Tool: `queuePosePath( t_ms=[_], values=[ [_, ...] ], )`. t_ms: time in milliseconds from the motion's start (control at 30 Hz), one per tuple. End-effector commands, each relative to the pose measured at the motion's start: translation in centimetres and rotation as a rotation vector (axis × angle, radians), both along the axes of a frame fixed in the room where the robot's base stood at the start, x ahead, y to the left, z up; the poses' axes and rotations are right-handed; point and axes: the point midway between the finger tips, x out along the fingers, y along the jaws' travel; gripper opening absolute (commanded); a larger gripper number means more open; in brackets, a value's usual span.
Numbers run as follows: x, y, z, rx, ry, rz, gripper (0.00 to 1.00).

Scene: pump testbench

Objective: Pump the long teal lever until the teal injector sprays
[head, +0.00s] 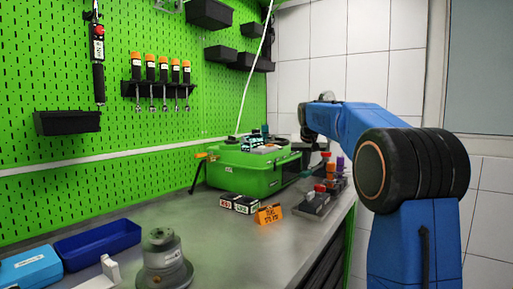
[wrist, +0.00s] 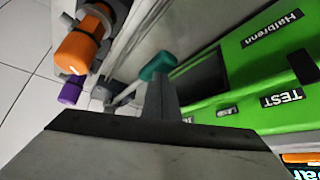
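The long lever with a teal knob (wrist: 158,66) shows in the wrist view, its pale rod running down and left beside the green testbench (wrist: 235,75). My gripper (wrist: 160,92) points at the knob; its grey finger tip overlaps the knob's lower edge, and I cannot tell if they touch. Only one finger shape shows, so its opening is unclear. In the head view the green testbench (head: 245,172) stands at the back of the bench, with my gripper end at its right side, mostly hidden. The teal injector cannot be made out for sure; no spray shows.
An orange-capped part (wrist: 82,45) and a purple-capped part (wrist: 72,90) stand near the lever. A blue tray (head: 97,243) and a grey round device (head: 164,262) are at the front left.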

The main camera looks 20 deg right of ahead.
Motion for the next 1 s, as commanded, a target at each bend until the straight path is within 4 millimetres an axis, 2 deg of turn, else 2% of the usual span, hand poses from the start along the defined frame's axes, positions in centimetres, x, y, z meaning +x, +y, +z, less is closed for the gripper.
queuePosePath(
  t_ms=[167, 1000],
  values=[
    [0.1, -0.1, 0.8, -0.001, -0.002, 0.0, 0.0],
    [0.6, -0.7, 7.3, 0.0, -0.001, 0.0, 0.0]
  ],
)
